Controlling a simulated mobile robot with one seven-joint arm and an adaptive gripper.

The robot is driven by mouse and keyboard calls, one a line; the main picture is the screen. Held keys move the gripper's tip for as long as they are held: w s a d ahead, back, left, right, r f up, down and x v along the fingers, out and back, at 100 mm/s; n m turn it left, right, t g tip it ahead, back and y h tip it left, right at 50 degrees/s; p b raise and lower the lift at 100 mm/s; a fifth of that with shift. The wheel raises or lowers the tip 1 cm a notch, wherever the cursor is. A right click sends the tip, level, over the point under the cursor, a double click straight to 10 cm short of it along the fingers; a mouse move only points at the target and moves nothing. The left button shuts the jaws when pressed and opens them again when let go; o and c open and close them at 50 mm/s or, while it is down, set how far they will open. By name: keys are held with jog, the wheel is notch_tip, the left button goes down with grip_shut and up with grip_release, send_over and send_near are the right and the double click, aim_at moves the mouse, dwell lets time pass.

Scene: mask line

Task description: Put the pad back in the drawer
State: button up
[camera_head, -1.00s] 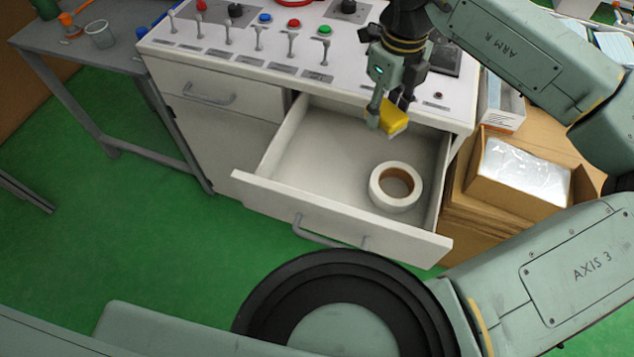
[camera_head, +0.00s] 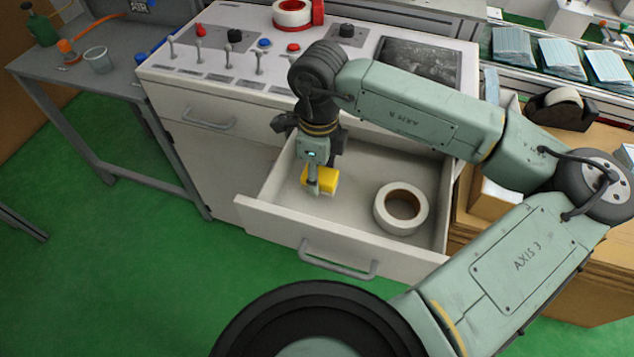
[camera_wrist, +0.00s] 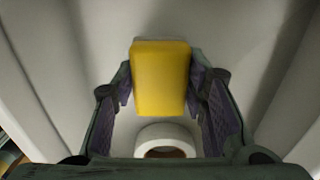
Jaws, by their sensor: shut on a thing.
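The pad is a yellow block (camera_head: 321,179) held in my gripper (camera_head: 318,184). My gripper points down into the open drawer (camera_head: 290,223), over its left part. In the wrist view the pad (camera_wrist: 160,78) sits between both fingers (camera_wrist: 162,100), which are shut on its sides. Whether the pad touches the drawer floor I cannot tell. A white tape roll (camera_head: 401,208) with a brown core lies in the drawer, right of the pad and apart from it. It also shows below the pad in the wrist view (camera_wrist: 165,136).
The cabinet top carries levers and buttons (camera_head: 235,36) behind the drawer. A closed drawer (camera_head: 208,110) is to the left. Cardboard boxes (camera_head: 560,210) stand at the right. A grey table (camera_head: 75,75) is at the far left. The drawer floor between pad and roll is bare.

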jog(key=shift+f, duration=1.9)
jog(key=shift+f, duration=0.15)
jog(key=o, duration=1.1)
notch_tip(320, 180, up, 12)
jog(key=shift+r+b, duration=0.2)
jog(key=shift+b, duration=0.2)
